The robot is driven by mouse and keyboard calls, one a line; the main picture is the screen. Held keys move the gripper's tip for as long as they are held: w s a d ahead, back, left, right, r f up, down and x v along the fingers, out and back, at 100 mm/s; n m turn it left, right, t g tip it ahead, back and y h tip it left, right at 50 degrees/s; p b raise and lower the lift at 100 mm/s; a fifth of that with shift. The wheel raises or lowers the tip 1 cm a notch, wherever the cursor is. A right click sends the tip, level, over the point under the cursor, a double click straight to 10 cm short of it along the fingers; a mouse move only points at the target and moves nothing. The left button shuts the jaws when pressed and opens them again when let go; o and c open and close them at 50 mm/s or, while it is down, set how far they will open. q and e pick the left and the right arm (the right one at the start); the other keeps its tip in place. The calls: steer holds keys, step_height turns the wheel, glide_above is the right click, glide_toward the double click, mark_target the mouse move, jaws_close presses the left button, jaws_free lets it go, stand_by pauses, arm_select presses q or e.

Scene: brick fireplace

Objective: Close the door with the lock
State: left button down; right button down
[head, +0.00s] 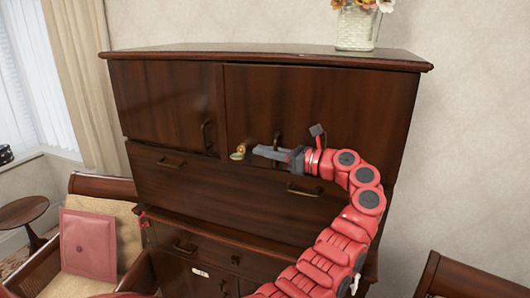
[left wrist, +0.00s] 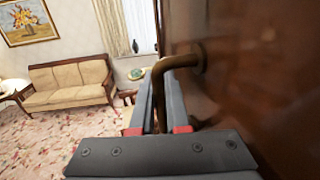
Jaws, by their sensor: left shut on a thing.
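A dark wooden cabinet (head: 230,192) stands against the wall. Its upper right door (head: 340,100) looks flush with the front or nearly so; I cannot tell about a small gap. A small brass piece (head: 238,153), perhaps the lock, shows by this door's lower left corner. My left gripper (head: 262,152) points left across the door's lower part. In the left wrist view my left gripper (left wrist: 160,88) is shut on the bronze door handle (left wrist: 182,62), which passes between its fingers. The handle also shows partly behind the gripper in the head view (head: 277,139). My right gripper is not in view.
A flower vase (head: 356,27) stands on the cabinet top. The upper left door (head: 165,100) and the drawers below look shut. A chair with a pink cushion (head: 90,243) is at the left, beside a round table (head: 22,212). A sofa (left wrist: 70,85) stands farther off.

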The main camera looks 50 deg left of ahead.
mark_target(268, 144)
arm_select(q)
steer(key=w+a+t+b, duration=0.1)
steer(key=w+a+m+b, duration=0.1)
steer(key=w, duration=0.1)
steer(key=shift+a+f+t, duration=0.1)
steer(key=shift+t, duration=0.3)
steer(key=shift+r+y, duration=0.3)
steer(key=c, duration=1.3)
jaws_free()
steer(key=shift+o, duration=0.6)
steer(key=shift+w+f, duration=0.1)
